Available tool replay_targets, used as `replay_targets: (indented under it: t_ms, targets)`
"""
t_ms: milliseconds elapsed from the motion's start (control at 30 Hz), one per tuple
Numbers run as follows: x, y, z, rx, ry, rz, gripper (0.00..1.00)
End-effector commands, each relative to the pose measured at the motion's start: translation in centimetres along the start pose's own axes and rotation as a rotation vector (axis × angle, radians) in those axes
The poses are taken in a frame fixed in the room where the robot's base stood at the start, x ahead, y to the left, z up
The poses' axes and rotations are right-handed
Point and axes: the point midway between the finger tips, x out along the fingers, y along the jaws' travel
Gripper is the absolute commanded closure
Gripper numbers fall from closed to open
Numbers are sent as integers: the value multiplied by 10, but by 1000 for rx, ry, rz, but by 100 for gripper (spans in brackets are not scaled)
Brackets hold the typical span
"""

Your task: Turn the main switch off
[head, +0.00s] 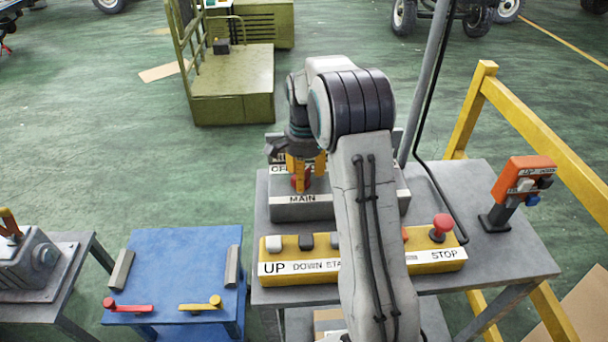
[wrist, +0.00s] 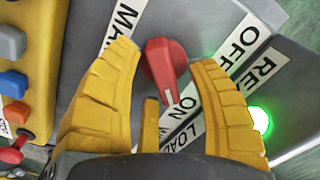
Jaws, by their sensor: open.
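The main switch is a red rotary knob (wrist: 164,62) on a grey box (head: 300,208) labelled MAIN. In the wrist view, one end of the knob points toward the ON label (wrist: 182,112), and the OFF label (wrist: 238,48) is to the right. My gripper (wrist: 166,60) is open, with one yellow finger on each side of the knob. Gaps show between the knob and both fingertips. In the head view, my gripper (head: 305,165) points down over the box, and the knob (head: 301,182) is partly hidden behind its fingers.
A yellow button panel (head: 285,256) with a red STOP button (head: 441,226) lies in front of the box. An orange control box (head: 522,181) stands right on the grey table (head: 500,258). A green light (wrist: 259,120) glows beside the switch. A blue table (head: 185,265) is left.

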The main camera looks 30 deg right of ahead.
Motion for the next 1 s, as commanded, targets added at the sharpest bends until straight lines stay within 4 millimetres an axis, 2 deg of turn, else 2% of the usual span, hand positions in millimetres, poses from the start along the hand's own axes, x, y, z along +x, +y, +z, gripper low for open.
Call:
replay_targets:
  t_ms: [300,333,900,1000]
  targets:
    - [2,0,0,0,0,0,47]
    - [2,0,0,0,0,0,44]
    - [2,0,0,0,0,0,95]
    - [2,0,0,0,0,0,100]
